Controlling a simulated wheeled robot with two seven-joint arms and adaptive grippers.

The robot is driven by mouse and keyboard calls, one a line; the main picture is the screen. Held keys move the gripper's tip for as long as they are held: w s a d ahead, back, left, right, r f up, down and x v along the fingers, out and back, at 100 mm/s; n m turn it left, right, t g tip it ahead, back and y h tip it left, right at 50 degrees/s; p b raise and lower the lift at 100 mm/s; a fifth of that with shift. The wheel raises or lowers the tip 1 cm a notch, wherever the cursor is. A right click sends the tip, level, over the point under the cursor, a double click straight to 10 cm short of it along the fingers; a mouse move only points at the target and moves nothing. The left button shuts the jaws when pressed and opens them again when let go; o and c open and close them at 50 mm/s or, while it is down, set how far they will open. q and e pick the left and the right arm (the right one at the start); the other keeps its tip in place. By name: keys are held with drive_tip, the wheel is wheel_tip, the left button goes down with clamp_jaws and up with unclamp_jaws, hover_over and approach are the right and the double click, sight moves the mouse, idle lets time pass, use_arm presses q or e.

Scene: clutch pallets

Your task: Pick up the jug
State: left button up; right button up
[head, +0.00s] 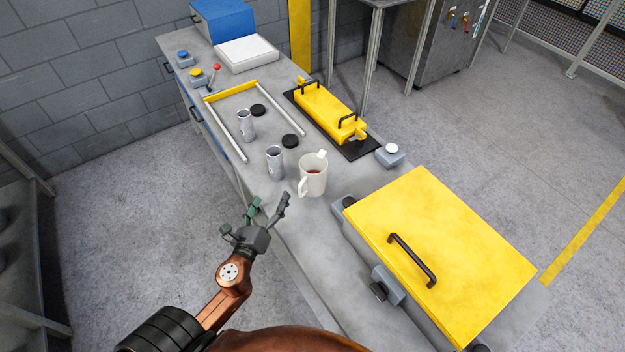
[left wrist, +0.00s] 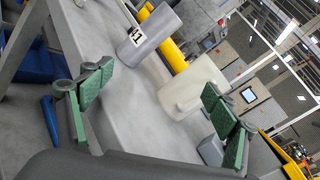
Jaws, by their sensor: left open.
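My right gripper is not in view.
Two grey canisters (head: 275,163) (head: 246,126) and black round lids (head: 290,141) stand left of the jug. A yellow-lidded box (head: 450,240) is to its right. A yellow handled fixture (head: 330,112) on a black plate and a small button box (head: 390,155) lie behind.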

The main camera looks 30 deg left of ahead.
sight(304, 192)
use_arm(q)
drive_tip(key=d+m+h, duration=0.1)
drive_tip(key=d+m, duration=0.1)
drive_tip(key=m, duration=0.1)
drive_tip(key=w+d+m+h, duration=0.1)
drive_tip(key=m, duration=0.2)
drive_tip(key=w+d+m+t+h, duration=0.1)
drive_tip(key=d+m+h, duration=0.1)
drive_tip(key=shift+w+d+f+m, duration=0.15)
drive_tip(key=shift+w+d+m, duration=0.15)
drive_tip(key=shift+m, duration=0.1)
drive_tip(key=shift+m+h, duration=0.3)
drive_tip(key=shift+m, duration=0.1)
drive_tip(key=w+p, duration=0.1)
drive_tip(key=w, duration=0.5)
drive_tip(key=shift+d+p, duration=0.15)
drive_tip(key=shift+p, duration=0.25)
drive_tip(key=shift+w+f, duration=0.15)
drive_tip(key=shift+w, duration=0.3)
drive_tip(key=w, duration=0.5)
drive_tip(key=shift+c, duration=0.2)
drive_tip(key=c, duration=1.2)
drive_tip(key=shift+c, duration=1.4)
